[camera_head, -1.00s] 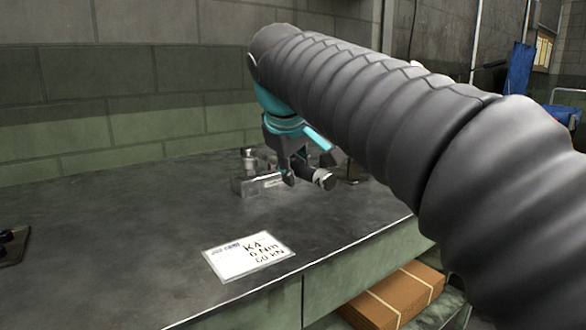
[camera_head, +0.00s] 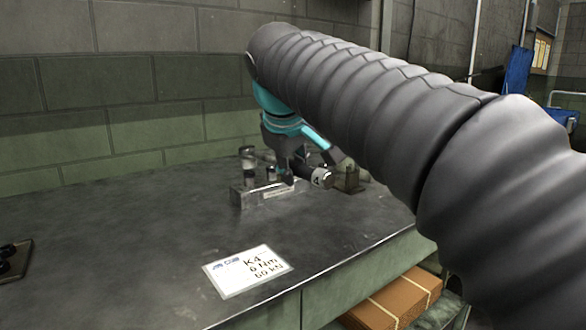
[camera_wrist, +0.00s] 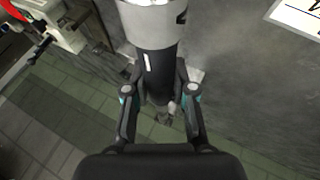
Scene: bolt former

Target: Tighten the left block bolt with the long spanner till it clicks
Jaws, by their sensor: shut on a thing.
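The metal block (camera_head: 246,197) stands on the dark bench top. Bolt-like parts rise from it: one at its left (camera_head: 247,160) and a shorter one beside it (camera_head: 271,173). My gripper (camera_head: 289,178) is right above the block's right part.
A white card reading K4, 6 Nm, 60 kN (camera_head: 248,271) lies near the bench's front edge. A small brassy fixture (camera_head: 347,179) stands right of the gripper. A dark plate (camera_head: 12,262) lies at far left.

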